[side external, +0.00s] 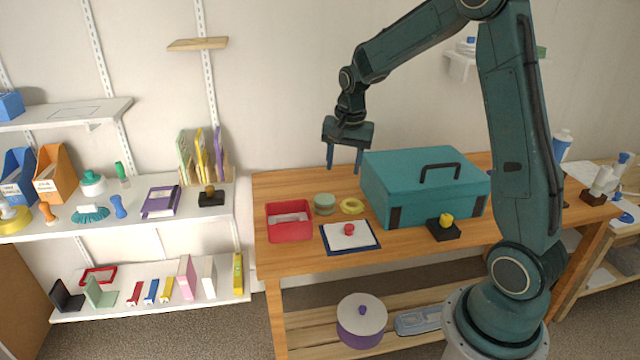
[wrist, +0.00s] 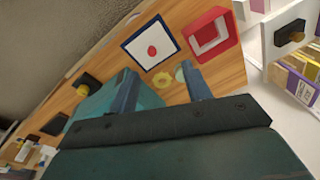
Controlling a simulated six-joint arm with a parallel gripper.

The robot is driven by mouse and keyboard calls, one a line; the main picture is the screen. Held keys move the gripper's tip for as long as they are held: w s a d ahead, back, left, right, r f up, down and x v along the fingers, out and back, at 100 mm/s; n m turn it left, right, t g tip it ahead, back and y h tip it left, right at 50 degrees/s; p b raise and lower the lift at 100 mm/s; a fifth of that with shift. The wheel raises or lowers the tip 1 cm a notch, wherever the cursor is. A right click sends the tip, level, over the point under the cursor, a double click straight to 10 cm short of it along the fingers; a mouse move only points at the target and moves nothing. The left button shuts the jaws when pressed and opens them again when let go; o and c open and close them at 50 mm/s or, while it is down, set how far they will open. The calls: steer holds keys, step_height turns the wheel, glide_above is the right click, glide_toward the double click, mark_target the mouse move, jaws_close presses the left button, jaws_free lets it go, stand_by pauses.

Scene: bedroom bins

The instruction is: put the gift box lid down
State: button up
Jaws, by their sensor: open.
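A flat white square lid with a red knob (side external: 349,235), which looks like the gift box lid, lies on a navy-edged mat (side external: 331,250) on the wooden table. It also shows in the wrist view (wrist: 141,46). An open red box (side external: 290,234) stands just left of it, with something pale inside; it is at the upper right in the wrist view (wrist: 222,22). My gripper (side external: 344,168) hangs above the back of the table, fingers down, open and empty. It is well above and behind the lid, touching nothing. Its fingers also show in the wrist view (wrist: 158,70).
A large teal case (side external: 415,190) with a black handle stands close to the right of my gripper. A yellow ring (side external: 352,206), a green round tin (side external: 324,204) and a black block with a yellow knob (side external: 444,228) are nearby. A purple pot (side external: 361,330) sits on the lower shelf.

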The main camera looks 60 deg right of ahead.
steer(key=s+a+r+n+t, duration=0.3)
steer(key=s+a+r+n, duration=0.6)
steer(key=s+a+r, duration=0.45)
steer(key=s+a+f+n+t, duration=0.1)
steer(key=s+a+n, duration=0.3)
steer(key=s, duration=0.5)
steer(key=shift+f+y, duration=0.3)
